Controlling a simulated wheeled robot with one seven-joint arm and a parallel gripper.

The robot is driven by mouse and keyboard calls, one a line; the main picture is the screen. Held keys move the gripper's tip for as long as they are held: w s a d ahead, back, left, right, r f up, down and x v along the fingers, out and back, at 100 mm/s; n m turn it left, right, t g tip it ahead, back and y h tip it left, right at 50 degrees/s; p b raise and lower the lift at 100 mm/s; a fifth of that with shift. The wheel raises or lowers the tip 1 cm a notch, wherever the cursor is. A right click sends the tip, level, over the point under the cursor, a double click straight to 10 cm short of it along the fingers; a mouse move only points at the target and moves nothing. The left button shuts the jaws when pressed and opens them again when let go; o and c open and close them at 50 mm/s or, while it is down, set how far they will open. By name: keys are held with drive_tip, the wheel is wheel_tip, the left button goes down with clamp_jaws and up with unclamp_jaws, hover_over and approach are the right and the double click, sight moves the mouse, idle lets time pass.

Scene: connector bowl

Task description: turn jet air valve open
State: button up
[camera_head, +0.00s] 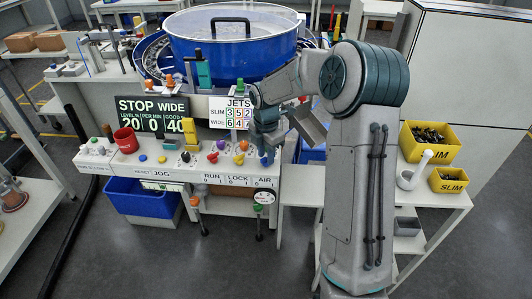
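The control panel (200,172) has a section marked AIR (264,181) at its right end. A small blue part (266,160), which may be the air valve handle, shows just above that label. My gripper (267,147) points down at this end of the panel, over or at the blue part. I cannot tell whether it touches it. The fingers are small and dark, so their opening is unclear. A round white gauge (264,198) hangs below the AIR label. The valve's setting is not readable.
A large blue bowl (232,50) stands behind the panel. A blue bin (140,198) is below. Yellow bins (430,144) stand on the right bench. The floor in front is clear.

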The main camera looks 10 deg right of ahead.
clamp_jaws()
drive_tip(key=shift+m, duration=0.4)
drive_tip(key=m, duration=0.8)
drive_tip(key=shift+b, duration=0.4)
drive_tip(key=m, duration=0.5)
drive_tip(key=shift+b, duration=0.3)
drive_tip(key=shift+m, duration=2)
